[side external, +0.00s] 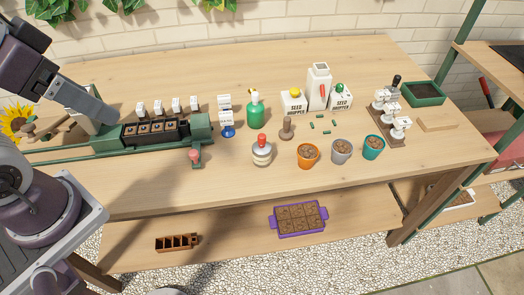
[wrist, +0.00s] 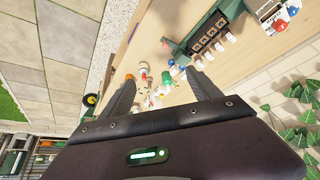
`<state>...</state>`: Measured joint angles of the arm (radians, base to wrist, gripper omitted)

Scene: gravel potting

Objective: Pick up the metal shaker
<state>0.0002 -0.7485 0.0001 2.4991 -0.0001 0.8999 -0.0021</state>
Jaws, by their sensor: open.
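The likely metal shaker (side external: 262,155) is a small pale, banded jar with a red knob, standing upright near the front middle of the bench in the side view. A small red-and-pale shape in the wrist view (wrist: 143,68) seems to be the same thing, but it is too small to be sure. My gripper (wrist: 163,78) is open in the wrist view, its two dark fingers spread with nothing held between them. It is far from the shaker. In the side view my arm comes in at upper left, and its fingers cannot be made out.
A green planter machine (side external: 200,128) with a red-knobbed lever (side external: 195,155) stands left of the shaker. A green bottle (side external: 255,112) is behind it, a brown tamper (side external: 287,130) and an orange pot (side external: 307,158) to its right. Bare wood lies in front.

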